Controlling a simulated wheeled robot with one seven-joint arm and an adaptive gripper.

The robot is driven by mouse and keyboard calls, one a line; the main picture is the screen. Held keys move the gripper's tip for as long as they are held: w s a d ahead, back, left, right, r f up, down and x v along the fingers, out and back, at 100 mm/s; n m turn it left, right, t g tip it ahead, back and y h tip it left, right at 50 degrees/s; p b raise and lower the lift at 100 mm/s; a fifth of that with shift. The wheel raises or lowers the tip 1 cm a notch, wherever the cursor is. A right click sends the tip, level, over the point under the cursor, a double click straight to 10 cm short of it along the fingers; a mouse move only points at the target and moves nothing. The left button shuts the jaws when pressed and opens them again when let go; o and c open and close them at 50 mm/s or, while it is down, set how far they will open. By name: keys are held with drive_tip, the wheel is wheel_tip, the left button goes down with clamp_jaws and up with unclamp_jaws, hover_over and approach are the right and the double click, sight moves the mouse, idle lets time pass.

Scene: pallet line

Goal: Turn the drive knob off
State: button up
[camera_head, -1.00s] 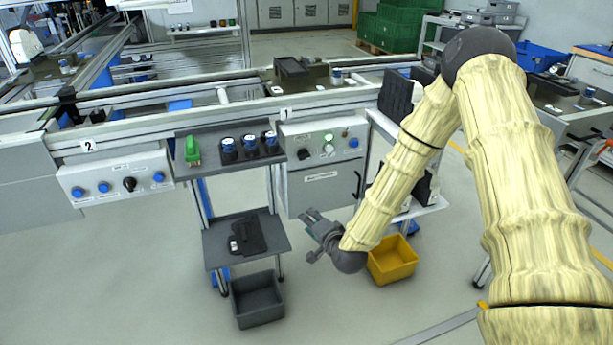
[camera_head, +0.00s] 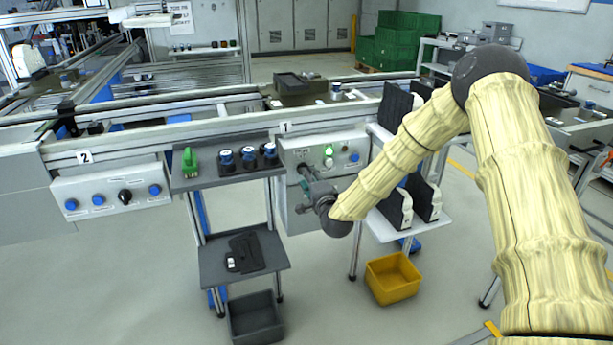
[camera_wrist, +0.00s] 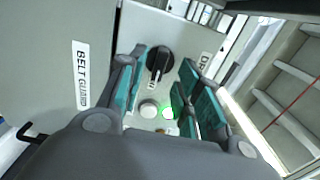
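The black drive knob (camera_wrist: 159,60) shows in the wrist view on the light grey panel, beside a partly hidden label beginning "DR". Its white pointer mark faces the lower edge of the picture. My gripper (camera_wrist: 163,68) is open, with one finger left of the knob and the others right of it in the picture; I cannot tell whether they touch it. In the head view my gripper (camera_head: 306,188) is in front of the station 1 panel (camera_head: 334,148), and the knob is mostly hidden behind it.
A shelf with a green object (camera_head: 190,162) and blue-topped parts (camera_head: 249,156) is left of the panel. Another panel (camera_head: 110,200) with a black knob is farther left. A rack (camera_head: 428,222) stands right; a yellow bin (camera_head: 392,279) lies below.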

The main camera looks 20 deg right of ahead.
drive_tip(key=shift+w, duration=1.25)
clamp_jaws()
drive_tip(key=shift+n, duration=8.9)
